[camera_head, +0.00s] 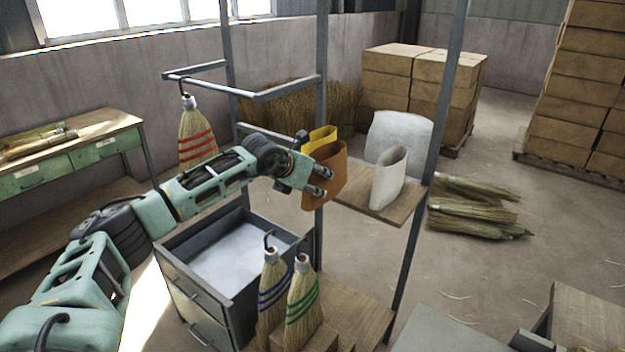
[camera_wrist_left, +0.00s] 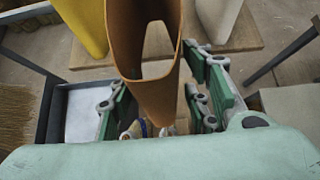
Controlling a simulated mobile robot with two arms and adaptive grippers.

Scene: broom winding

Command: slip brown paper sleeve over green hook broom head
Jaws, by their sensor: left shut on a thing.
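My left gripper (camera_head: 322,181) is shut on the brown paper sleeve (camera_head: 338,168), high beside the small wooden shelf. In the left wrist view the sleeve (camera_wrist_left: 155,100) sits between the fingers (camera_wrist_left: 160,105), its open mouth facing the camera and its narrower end away. The green-banded broom head (camera_head: 303,305) stands upright on a wooden block at bottom centre, with a dark hook on top. It is below the gripper and apart from the sleeve. My right gripper is not in view.
A blue-banded broom (camera_head: 271,295) stands close left of the green one. A red-banded broom (camera_head: 195,135) hangs from the metal rack. A yellow sleeve (camera_head: 318,138) and a white sleeve (camera_head: 389,180) are by the shelf (camera_head: 368,203). An open grey drawer (camera_head: 235,262) lies below my arm.

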